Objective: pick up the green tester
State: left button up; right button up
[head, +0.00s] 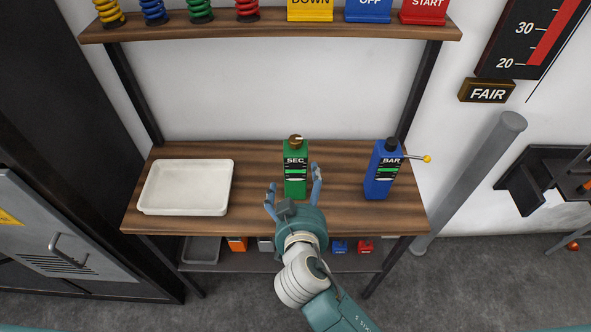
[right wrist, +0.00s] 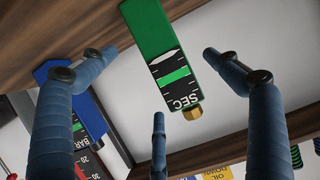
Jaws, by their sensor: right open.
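The green tester (head: 296,185), marked SEC with a brass knob on top, stands upright on the wooden bench. My right gripper (head: 293,182) is in front of it, open, with one finger to the left and one to the right of the tester. In the right wrist view the green tester (right wrist: 150,28) shows between the spread blue fingers (right wrist: 158,55), and they look apart from it. My left gripper is not in view.
A blue tester (head: 378,180) marked BAR, with a yellow-tipped lever, stands to the right on the bench. A white tray (head: 187,210) lies at the left. A shelf (head: 270,31) with coloured springs and signs hangs above. Bare bench lies between these things.

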aim_at(300, 177)
jog(key=x, duration=0.3)
jog(key=shift+w+d+f+p, duration=0.1)
jog(key=shift+w+f+p, duration=0.05)
jog(key=shift+w+p, duration=0.15)
jog(key=p+x, duration=0.1)
jog(key=x, duration=0.4)
jog(key=shift+w+f, duration=0.2)
jog(key=shift+w, duration=0.05)
jog(key=shift+s+r, duration=0.1)
jog(key=shift+s, duration=0.05)
jog(key=shift+c, duration=0.8)
jog(key=c, duration=1.7)
jog(key=shift+r, duration=0.15)
jog(key=shift+c, duration=1.1)
